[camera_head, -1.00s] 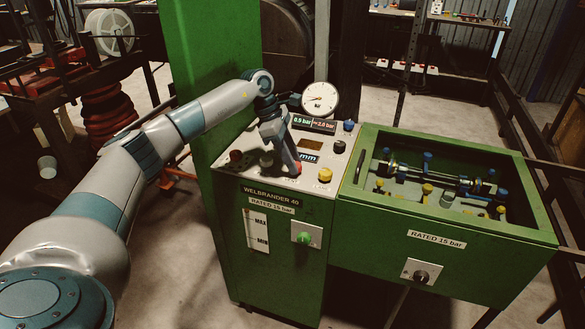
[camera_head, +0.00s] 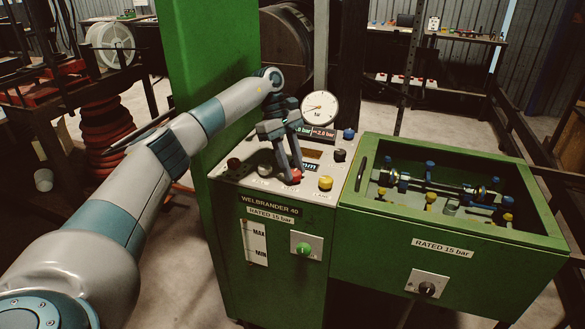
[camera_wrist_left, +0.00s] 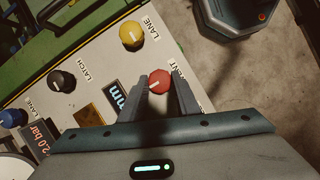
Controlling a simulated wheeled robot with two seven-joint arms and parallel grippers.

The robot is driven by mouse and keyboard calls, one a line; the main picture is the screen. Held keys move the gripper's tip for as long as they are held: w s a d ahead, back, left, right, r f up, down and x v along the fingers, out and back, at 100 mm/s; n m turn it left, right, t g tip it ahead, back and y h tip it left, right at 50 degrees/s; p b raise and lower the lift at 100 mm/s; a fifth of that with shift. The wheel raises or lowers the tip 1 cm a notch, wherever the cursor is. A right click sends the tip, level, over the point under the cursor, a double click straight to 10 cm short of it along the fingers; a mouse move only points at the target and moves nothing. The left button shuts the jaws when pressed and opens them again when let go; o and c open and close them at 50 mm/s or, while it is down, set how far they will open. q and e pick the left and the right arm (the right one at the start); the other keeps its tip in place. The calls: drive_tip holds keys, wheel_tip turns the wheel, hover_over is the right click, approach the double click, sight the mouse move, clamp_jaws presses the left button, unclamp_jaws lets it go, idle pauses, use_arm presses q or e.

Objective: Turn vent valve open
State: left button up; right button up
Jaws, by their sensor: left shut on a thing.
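The vent valve is a red round knob (camera_wrist_left: 160,80) with a white pointer line, next to a partly covered label ending in "ENT" in the left wrist view. The pointer line slants toward the lower left there. My left gripper (camera_wrist_left: 162,88) is shut on the knob, one finger on each side. In the head view the red knob (camera_head: 291,177) is mostly hidden by the fingers of my left gripper (camera_head: 290,174), which reaches down onto the panel top of the green machine (camera_head: 270,265). My right gripper is not in view.
Close by on the panel are a yellow knob (camera_head: 325,183), a black knob (camera_head: 340,155), a blue knob (camera_head: 349,134) and a pressure gauge (camera_head: 319,108). A green knob (camera_head: 303,249) is on the front. An open green trough (camera_head: 450,250) with fittings stands at right.

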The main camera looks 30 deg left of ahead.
use_arm(q)
drive_tip(key=o, duration=1)
drive_tip(key=shift+r, duration=0.1)
drive_tip(key=shift+w+a+r, duration=0.1)
drive_tip(key=shift+a+r, duration=0.15)
drive_tip(key=shift+r, duration=0.25)
drive_tip(key=shift+v, duration=8.05)
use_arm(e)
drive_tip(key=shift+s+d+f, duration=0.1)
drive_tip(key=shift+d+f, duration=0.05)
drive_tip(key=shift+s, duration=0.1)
